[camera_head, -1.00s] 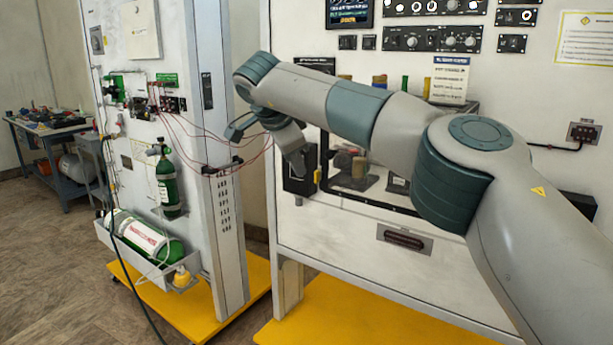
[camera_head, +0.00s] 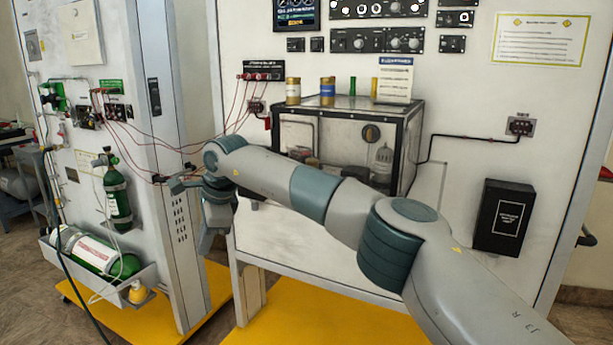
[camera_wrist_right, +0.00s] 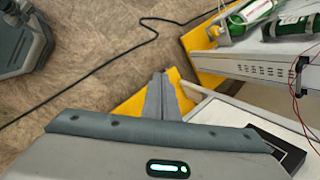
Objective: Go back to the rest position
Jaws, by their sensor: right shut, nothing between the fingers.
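My right arm reaches across the head view from the lower right. Its right gripper (camera_head: 206,243) hangs at the left end of the arm, in front of the gap between the two panels. The right wrist view shows the gripper's fingers (camera_wrist_right: 160,82) together, with nothing between them. They are over the yellow base and the floor. The fingertips are small and partly unclear in the head view. My left gripper is in neither current view.
A clear-sided box (camera_head: 405,150) stands behind my arm, with jars on top. A black box (camera_head: 503,218) is on the right of the white panel. Green cylinders (camera_head: 117,200) and thin red wires (camera_head: 150,137) are at the left panel. A dark cable (camera_wrist_right: 110,62) crosses the open floor.

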